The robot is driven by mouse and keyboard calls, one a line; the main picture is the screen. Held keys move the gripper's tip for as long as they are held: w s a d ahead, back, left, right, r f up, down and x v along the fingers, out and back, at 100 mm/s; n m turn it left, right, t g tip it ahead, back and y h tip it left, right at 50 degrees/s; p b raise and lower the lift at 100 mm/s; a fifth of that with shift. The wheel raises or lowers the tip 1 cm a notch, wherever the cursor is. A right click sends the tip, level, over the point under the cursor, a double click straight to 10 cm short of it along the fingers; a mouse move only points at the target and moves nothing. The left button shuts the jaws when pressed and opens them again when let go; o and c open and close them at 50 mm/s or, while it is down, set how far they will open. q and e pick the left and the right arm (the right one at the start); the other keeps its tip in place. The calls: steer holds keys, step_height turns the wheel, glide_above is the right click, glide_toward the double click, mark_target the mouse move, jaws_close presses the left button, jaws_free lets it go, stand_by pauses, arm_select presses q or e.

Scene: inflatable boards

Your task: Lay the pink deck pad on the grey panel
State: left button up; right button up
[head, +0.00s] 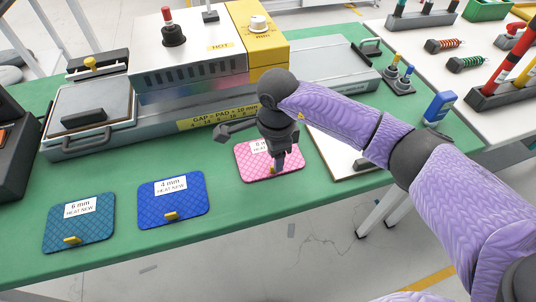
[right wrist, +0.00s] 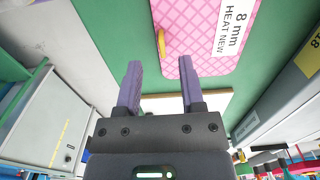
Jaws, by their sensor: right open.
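The pink deck pad (head: 286,179) lies flat on the green table, with a white "8 mm HEAT NEW" label and a yellow tab at its near edge. My right gripper (head: 278,163) points down over the pad and hides part of it and its label. In the right wrist view my right gripper (right wrist: 160,68) is open and empty, and the pad (right wrist: 188,18) shows beyond the fingertips, its yellow tab between their lines. Whether the fingers touch it I cannot tell. A pale greyish panel (head: 337,150) lies right of the pad, partly hidden by my right arm. My left gripper is out of view.
A teal 6 mm pad (head: 90,228) and a blue 4 mm pad (head: 190,192) lie to the left. Behind stands a heater machine (head: 190,60) with a yellow block (head: 258,35). A blue bottle (head: 440,106) stands at right. Green tabletop is clear between the pads.

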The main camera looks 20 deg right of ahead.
step_height(320, 180, down, 4)
steer(key=shift+w+f+b, duration=0.1)
steer(key=shift+f+b, duration=0.15)
steer(key=shift+b, duration=0.35)
steer(key=shift+r, duration=0.1)
jaws_close()
steer(key=shift+r, duration=0.15)
